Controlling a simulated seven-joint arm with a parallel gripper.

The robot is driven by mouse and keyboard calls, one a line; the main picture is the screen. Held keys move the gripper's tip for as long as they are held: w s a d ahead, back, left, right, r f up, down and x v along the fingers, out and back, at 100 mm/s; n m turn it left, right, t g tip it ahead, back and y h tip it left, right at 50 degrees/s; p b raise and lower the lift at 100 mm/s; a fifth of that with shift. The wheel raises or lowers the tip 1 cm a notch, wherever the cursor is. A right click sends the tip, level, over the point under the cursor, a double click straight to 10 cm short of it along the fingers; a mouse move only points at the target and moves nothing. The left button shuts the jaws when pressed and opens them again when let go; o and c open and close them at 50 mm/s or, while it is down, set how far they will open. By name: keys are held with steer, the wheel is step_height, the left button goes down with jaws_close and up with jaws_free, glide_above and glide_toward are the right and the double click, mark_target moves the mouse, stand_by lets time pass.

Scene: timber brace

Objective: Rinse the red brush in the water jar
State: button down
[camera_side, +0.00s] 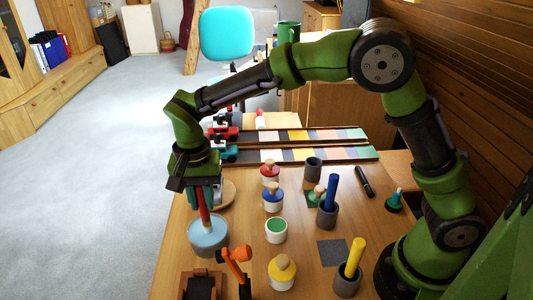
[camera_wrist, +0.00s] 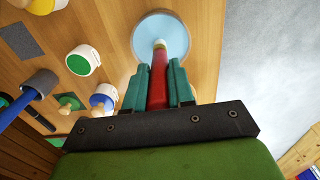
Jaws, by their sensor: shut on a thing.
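My gripper (camera_side: 204,200) is shut on the red brush (camera_side: 204,213) and holds it nearly upright, tip down. The water jar (camera_side: 208,235) is a round, pale blue vessel at the front left of the table, directly below the gripper. The brush's lower end meets the jar's opening in the side view; how deep it sits I cannot tell. In the wrist view the red brush (camera_wrist: 158,80) lies between the teal fingers (camera_wrist: 159,85), with its pale tip over the water jar (camera_wrist: 160,24).
A green open pot (camera_side: 276,231) and a yellow-lidded pot (camera_side: 282,272) stand right of the jar. Dark holders carry a blue brush (camera_side: 330,190) and a yellow brush (camera_side: 355,255). An orange jointed object (camera_side: 236,262) stands close in front of the jar.

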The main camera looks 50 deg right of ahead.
steer(key=shift+r, duration=3.4)
